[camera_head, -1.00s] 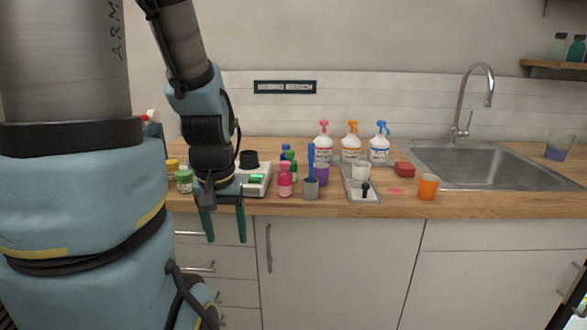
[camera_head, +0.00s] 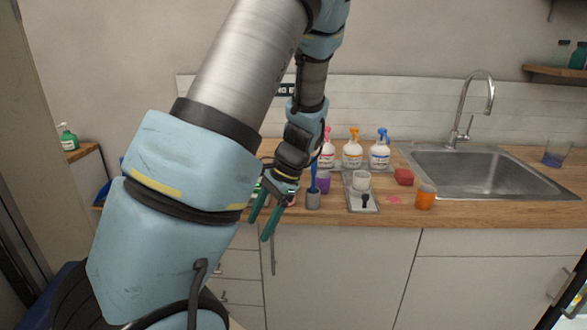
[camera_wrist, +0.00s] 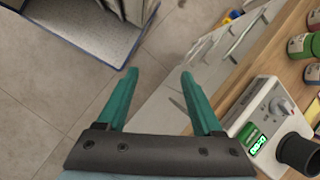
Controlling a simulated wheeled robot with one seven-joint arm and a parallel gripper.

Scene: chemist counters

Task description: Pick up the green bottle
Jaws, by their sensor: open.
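A green bottle with a pump or spray top (camera_head: 68,138) stands on a small wooden-topped side unit at the far left of the head view. Teal-green bottles (camera_head: 578,55) stand on the wall shelf at upper right. The small green bottle seen earlier among the counter bottles is hidden behind my arm now. My gripper (camera_head: 259,229) is open and empty, its green fingers pointing down in front of the counter's front edge. In the wrist view my gripper (camera_wrist: 160,73) is over the floor beside the cabinet fronts, with nothing between the fingers.
The wooden counter (camera_head: 480,205) holds three spray bottles (camera_head: 352,150), an orange cup (camera_head: 425,197), a grey cup (camera_head: 313,199) and a sink (camera_head: 490,170). The wrist view shows a scale (camera_wrist: 262,118), a black container (camera_wrist: 297,151) and a green-topped jar (camera_wrist: 300,45) at right.

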